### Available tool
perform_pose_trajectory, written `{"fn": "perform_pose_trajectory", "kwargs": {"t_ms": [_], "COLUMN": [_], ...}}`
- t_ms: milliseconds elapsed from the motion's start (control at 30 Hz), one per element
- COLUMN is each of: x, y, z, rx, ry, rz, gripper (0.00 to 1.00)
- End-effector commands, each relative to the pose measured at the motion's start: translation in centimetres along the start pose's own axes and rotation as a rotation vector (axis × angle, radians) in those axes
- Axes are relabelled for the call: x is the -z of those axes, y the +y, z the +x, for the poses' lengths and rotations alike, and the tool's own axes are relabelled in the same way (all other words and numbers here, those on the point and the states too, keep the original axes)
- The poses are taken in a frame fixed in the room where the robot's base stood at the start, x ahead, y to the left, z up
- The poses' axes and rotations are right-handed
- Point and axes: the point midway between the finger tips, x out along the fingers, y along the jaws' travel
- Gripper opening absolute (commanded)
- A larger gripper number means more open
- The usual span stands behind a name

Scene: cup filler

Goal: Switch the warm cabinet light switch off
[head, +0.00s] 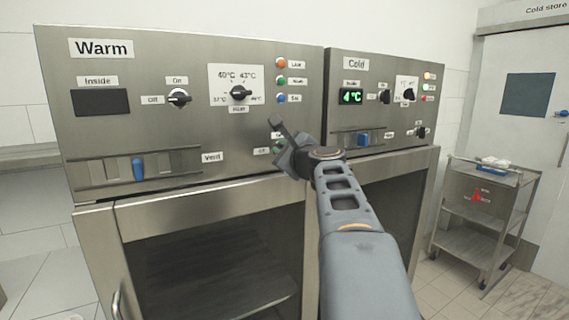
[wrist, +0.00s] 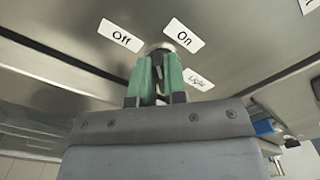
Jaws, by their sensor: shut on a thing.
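The warm cabinet (head: 180,60) is on the left in the head view, with a steel control panel. At the panel's lower right, my gripper (head: 281,147) covers most of the light switch. The fingers hide which way the switch points.
Above are a heat knob (head: 240,93) and coloured lamps (head: 281,81). A second on/off knob (head: 178,98) and a blue vent slider (head: 138,169) are further left. The cold cabinet (head: 345,115) adjoins on the right. A trolley (head: 485,205) stands far right.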

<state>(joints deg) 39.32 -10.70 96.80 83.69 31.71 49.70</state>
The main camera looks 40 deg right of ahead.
Motion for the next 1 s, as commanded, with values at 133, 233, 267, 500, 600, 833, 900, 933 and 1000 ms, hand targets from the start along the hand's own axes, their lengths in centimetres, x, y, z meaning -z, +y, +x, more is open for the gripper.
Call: {"fn": "perform_pose_trajectory", "kwargs": {"t_ms": [133,233,267,500,600,833,900,933,1000], "x": [0.42,0.42,0.44,0.46,0.45,0.46,0.47,0.46,0.44], "y": [0.64,0.74,0.78,0.94,0.96,0.98,0.99,0.99,0.97], "z": [0.02,0.01,0.02,0.04,0.03,0.05,0.05,0.05,0.05], "rx": [0.001,0.001,0.0,-0.001,0.0,-0.002,-0.003,-0.003,-0.002], "ry": [-0.001,-0.001,-0.001,-0.001,-0.001,-0.001,-0.001,-0.001,-0.001], "rz": [-0.138,-0.233,-0.261,-0.467,-0.539,-0.664,-0.69,-0.7,-0.719], "gripper": [0.0,0.0,0.0,0.0,0.0,0.0,0.0,0.0,0.0]}}
